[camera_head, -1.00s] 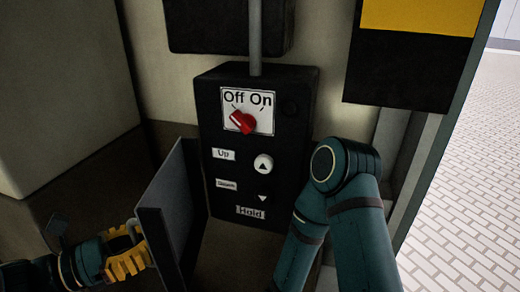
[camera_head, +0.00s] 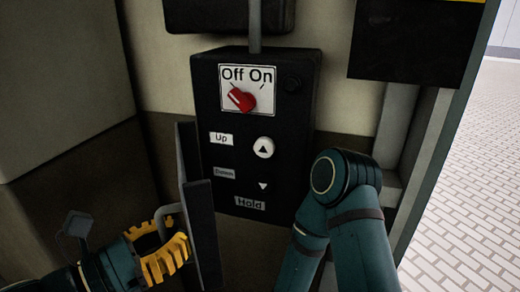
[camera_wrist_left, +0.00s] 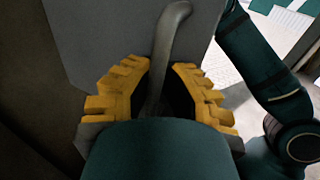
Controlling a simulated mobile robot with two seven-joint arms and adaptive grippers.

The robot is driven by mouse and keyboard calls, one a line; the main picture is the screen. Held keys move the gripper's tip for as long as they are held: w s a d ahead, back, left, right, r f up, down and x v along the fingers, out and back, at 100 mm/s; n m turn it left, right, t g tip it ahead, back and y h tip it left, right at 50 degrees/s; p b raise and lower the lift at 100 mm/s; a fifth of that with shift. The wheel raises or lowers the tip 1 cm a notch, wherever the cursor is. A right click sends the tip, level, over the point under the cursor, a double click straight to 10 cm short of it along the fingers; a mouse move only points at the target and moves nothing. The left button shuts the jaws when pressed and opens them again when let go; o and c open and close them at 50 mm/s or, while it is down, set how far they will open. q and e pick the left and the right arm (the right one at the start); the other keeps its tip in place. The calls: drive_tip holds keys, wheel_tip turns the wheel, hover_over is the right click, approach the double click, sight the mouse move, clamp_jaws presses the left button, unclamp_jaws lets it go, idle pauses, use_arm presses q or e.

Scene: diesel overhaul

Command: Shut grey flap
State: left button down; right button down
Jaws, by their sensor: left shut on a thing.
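The grey flap (camera_head: 188,155) stands open, nearly edge-on, at the left side of the black control box (camera_head: 212,105) in the head view. Its broad grey face (camera_wrist_left: 90,45) fills the upper middle of the left wrist view. A bent grey handle (camera_wrist_left: 167,45) sticks out from this face. My left gripper (camera_head: 172,248) has yellow toothed fingers and is at the flap's left side. In the left wrist view its fingers (camera_wrist_left: 162,72) are on both sides of the handle and shut on it. My right gripper is out of view.
The box carries a red Off/On knob (camera_head: 241,99), an up button (camera_head: 263,148) and several labels. My right arm (camera_head: 335,210) stands in front of the box's lower right. A pale brick floor (camera_head: 465,200) lies open at the right.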

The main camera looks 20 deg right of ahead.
sight(194, 248)
use_arm(q)
drive_tip(key=c, duration=1.7)
unclamp_jaws()
drive_tip(key=d+t+b, duration=0.1)
drive_tip(key=s+d+n+b, duration=0.1)
drive_tip(key=d, duration=0.1)
drive_tip(key=shift+d+t+y, duration=0.3)
drive_tip(key=shift+t+y, duration=0.1)
drive_tip(key=shift+s+d+r+n+t+b, duration=0.1)
drive_tip(key=shift+s+d+n+t+b, duration=0.1)
drive_tip(key=shift+d, duration=0.15)
drive_tip(key=shift+s+d+n+t+b, duration=0.1)
drive_tip(key=shift+d+n+t+b, duration=0.1)
drive_tip(key=shift+d, duration=0.15)
clamp_jaws()
drive_tip(key=shift+o, duration=0.6)
unclamp_jaws()
drive_tip(key=shift+d+y, duration=0.3)
drive_tip(key=shift+d, duration=0.05)
